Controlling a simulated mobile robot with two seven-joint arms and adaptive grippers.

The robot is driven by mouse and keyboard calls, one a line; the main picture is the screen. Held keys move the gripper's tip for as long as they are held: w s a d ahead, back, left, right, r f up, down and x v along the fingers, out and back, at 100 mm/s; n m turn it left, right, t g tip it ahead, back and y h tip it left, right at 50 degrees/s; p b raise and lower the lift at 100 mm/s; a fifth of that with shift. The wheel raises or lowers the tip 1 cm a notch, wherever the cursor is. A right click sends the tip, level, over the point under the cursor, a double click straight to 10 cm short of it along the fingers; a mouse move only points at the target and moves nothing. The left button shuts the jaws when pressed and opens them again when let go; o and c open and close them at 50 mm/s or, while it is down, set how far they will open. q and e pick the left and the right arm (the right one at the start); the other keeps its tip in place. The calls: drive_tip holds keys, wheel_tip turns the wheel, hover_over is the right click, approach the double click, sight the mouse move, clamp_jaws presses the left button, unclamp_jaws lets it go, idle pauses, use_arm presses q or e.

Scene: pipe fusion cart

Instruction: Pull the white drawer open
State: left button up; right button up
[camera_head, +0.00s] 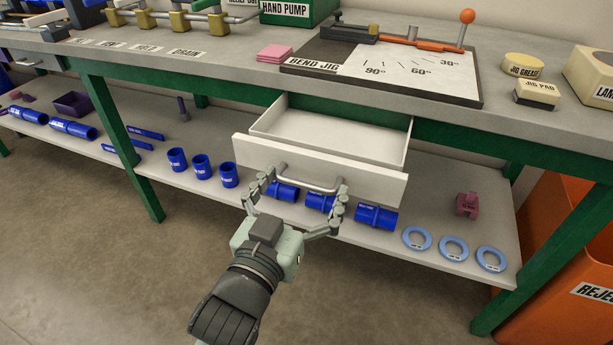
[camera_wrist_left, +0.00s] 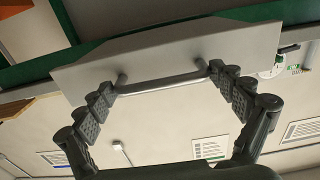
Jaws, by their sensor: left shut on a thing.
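The white drawer (camera_head: 318,171) hangs under the bench top and stands partly open, with its empty inside showing in the head view. Its grey bar handle (camera_head: 309,180) is on the front panel. My left gripper (camera_head: 303,187) has its fingers at the two ends of the handle and is shut on it. In the left wrist view the handle (camera_wrist_left: 162,86) lies between the fingertips of the gripper (camera_wrist_left: 165,88), in front of the drawer front (camera_wrist_left: 170,58). My right gripper is in neither view.
A bend jig board (camera_head: 400,70) lies on the bench above the drawer. The lower shelf (camera_head: 270,225) holds several blue couplings and light blue rings (camera_head: 453,248). A green bench leg (camera_head: 125,150) stands left of the drawer, and an orange bin (camera_head: 570,250) stands at the right.

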use_arm(q)
drive_tip(key=shift+d, duration=0.1)
drive_tip(key=o, duration=1.3)
drive_tip(key=shift+s, duration=0.3)
drive_tip(key=v, duration=0.7)
drive_tip(key=shift+r, duration=0.1)
